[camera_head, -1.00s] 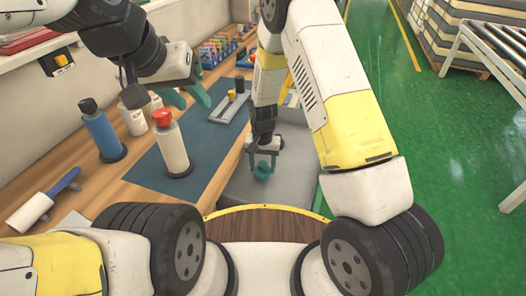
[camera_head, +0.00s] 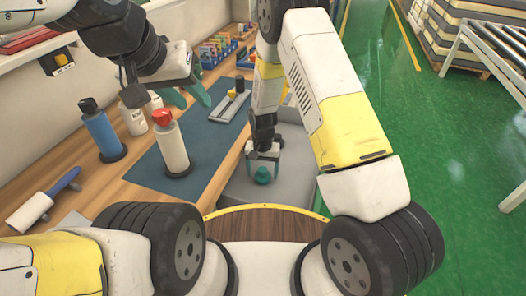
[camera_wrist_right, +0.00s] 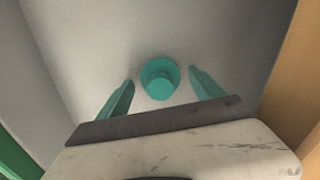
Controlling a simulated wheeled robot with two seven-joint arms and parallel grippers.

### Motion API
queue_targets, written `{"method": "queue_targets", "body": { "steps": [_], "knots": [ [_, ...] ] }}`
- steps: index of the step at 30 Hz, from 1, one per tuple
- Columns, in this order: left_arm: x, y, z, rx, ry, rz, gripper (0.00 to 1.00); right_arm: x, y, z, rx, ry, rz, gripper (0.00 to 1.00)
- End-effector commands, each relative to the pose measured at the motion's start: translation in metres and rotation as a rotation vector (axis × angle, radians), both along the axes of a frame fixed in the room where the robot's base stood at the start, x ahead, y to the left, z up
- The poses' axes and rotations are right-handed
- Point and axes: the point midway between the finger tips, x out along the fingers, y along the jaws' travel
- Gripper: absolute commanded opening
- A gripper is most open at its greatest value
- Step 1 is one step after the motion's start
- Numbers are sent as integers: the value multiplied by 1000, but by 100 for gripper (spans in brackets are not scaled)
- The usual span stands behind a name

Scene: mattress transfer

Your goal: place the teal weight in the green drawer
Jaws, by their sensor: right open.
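The teal weight (camera_head: 263,177) is a small round piece with a knob. It is over the grey floor of an open tray-like drawer (camera_head: 238,187) beside the bench. In the right wrist view the weight (camera_wrist_right: 158,80) shows between and just beyond the fingertips, with gaps on both sides. My right gripper (camera_head: 263,165) points down into the drawer and is open; it also shows in the right wrist view (camera_wrist_right: 160,88). My left gripper (camera_head: 190,97) is open and empty above the bench. I cannot make out green on the drawer.
The wooden bench holds a blue mat (camera_head: 212,140), a red-capped bottle (camera_head: 171,148), a blue bottle (camera_head: 102,132) and a roller (camera_head: 38,207). A caliper-like tool (camera_head: 230,104) lies on the mat.

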Motion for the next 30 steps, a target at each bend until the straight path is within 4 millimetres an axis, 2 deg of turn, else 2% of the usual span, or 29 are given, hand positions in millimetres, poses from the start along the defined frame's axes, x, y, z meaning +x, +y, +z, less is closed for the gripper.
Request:
{"method": "queue_targets", "body": {
  "steps": [5,12,18,26,29,30],
  "knots": [
    [0,0,0,0,0,0,36,1,0,16,2,-4,0,77],
    [0,0,0,0,0,0,36,1,1,68,2,-5,1,77],
    [0,0,0,0,0,0,36,1,0,104,2,-3,1,77],
    [0,0,0,0,0,0,36,0,-2,131,9,-7,-1,77],
    [0,0,0,0,0,0,36,0,-9,155,35,-27,-1,77],
    [0,0,0,0,0,0,36,-1,-13,169,49,-38,1,77]
  ]
}}
